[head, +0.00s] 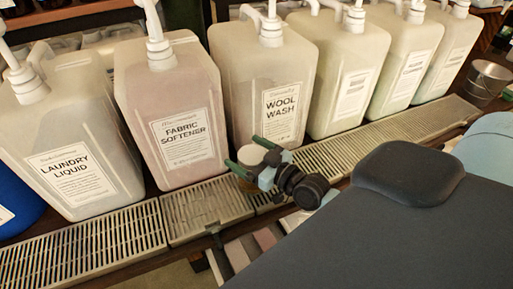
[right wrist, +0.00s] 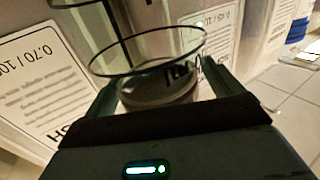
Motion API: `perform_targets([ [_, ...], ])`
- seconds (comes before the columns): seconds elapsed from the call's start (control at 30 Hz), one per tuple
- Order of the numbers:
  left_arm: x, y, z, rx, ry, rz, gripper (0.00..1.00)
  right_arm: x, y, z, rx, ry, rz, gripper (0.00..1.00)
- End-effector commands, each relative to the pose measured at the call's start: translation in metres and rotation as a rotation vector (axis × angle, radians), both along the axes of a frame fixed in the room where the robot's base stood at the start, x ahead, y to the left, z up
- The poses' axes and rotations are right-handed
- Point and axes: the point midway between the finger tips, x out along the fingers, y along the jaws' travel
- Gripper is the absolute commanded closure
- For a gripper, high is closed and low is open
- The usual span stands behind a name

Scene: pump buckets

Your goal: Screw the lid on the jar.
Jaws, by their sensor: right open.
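My right gripper (head: 249,156) is open in front of the wool wash bucket. My left gripper is not in view.
Large pump buckets stand in a row behind the grating, among them laundry liquid (head: 70,165), fabric softener (head: 172,125) and wool wash (head: 262,85). A metal pail (head: 485,82) stands at the right. The grating (head: 80,245) is bare at the left.

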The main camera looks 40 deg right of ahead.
Motion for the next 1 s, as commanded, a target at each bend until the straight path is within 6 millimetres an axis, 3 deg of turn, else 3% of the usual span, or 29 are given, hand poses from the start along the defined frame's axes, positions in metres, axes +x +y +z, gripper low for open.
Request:
perform_targets([
  [0.3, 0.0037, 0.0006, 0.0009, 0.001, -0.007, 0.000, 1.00, 0.0019, 0.0006, -0.0004, 0.000, 0.001, 0.000, 0.10],
  [0.77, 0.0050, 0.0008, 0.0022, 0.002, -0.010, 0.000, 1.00, 0.0017, 0.0004, -0.0003, 0.000, 0.000, 0.000, 0.69],
  [0.8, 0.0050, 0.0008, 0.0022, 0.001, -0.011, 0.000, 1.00, 0.0017, 0.0004, -0.0003, 0.000, 0.000, 0.000, 0.30],
  [0.93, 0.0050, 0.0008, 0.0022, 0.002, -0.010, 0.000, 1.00, 0.0017, 0.0004, -0.0003, 0.000, 0.000, 0.000, 0.13],
  [1.0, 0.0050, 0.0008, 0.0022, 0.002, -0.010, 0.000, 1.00, 0.0017, 0.0004, -0.0003, 0.000, 0.000, 0.000, 0.10],
])
